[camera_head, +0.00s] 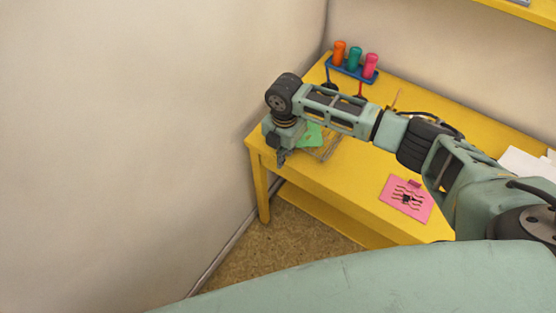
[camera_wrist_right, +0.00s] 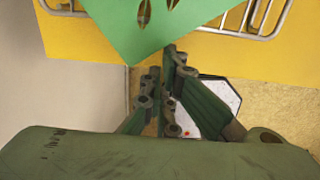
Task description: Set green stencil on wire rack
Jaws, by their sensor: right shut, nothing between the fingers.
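The green stencil (camera_head: 313,135) lies on the wire rack (camera_head: 329,148) at the left end of the yellow table, partly hidden behind my right arm. In the right wrist view the stencil (camera_wrist_right: 115,28) covers part of the rack (camera_wrist_right: 262,18), and one corner sticks out past the rack's rim toward my fingers. My right gripper (camera_head: 281,158) is shut and empty at the table's left corner. In the wrist view its fingertips (camera_wrist_right: 171,58) are close to that corner; I cannot tell whether they touch it. My left gripper is not in view.
A blue holder (camera_head: 350,70) with orange, teal and pink bottles stands at the back of the table (camera_head: 360,180). A pink sheet (camera_head: 392,205) with dark wavy marks lies near the front edge. White paper (camera_head: 525,163) is at the right. A wall closes off the left.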

